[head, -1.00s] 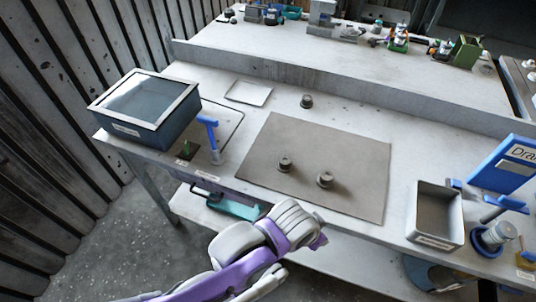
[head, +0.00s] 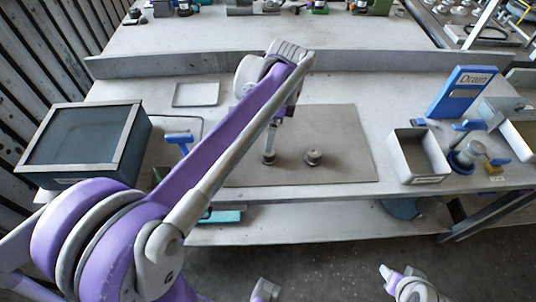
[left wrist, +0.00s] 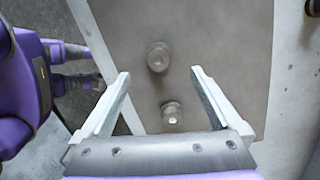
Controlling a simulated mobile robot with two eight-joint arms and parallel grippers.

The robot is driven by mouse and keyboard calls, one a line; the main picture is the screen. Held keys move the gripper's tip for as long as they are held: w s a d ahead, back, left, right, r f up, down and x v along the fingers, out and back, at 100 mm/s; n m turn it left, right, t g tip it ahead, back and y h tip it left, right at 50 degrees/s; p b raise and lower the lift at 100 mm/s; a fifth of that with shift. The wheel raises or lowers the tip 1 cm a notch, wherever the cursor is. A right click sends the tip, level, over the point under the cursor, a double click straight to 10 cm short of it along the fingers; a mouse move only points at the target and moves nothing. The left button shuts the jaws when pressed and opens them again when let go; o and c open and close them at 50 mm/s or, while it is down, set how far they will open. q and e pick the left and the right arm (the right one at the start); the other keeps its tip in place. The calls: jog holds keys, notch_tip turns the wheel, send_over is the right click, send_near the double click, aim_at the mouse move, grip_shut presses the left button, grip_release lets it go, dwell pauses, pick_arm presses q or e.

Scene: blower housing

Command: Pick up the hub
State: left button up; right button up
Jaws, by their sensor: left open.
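Two small round grey-brown stepped parts, hub-like, stand on the brown mat (head: 345,150). One is the left part (head: 269,158) and the other the right part (head: 313,157); which is the hub I cannot tell. My left gripper (head: 273,135) is over the mat at the left part, pointing down. In the left wrist view its jaws (left wrist: 161,76) are open and empty. One part (left wrist: 158,56) shows beyond the fingertips and the other (left wrist: 172,113) between the fingers, both below. A piece of my right arm (head: 405,285) shows low in the head view; its jaws are unclear.
A dark glass-topped box (head: 80,145) stands at the left, beside a blue-handled tool (head: 180,139). A flat white tray (head: 196,94) lies behind. An open grey bin (head: 418,155) and a blue stand (head: 462,95) are at the right. My left arm hides part of the table.

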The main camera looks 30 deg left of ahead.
pick_arm(q)
jog(key=f, duration=0.9)
jog(key=shift+s+a, duration=0.25)
jog(key=shift+a, duration=0.1)
grip_shut()
notch_tip(320, 180, up, 10)
jog(key=shift+f, duration=0.1)
jog(key=shift+s, duration=0.1)
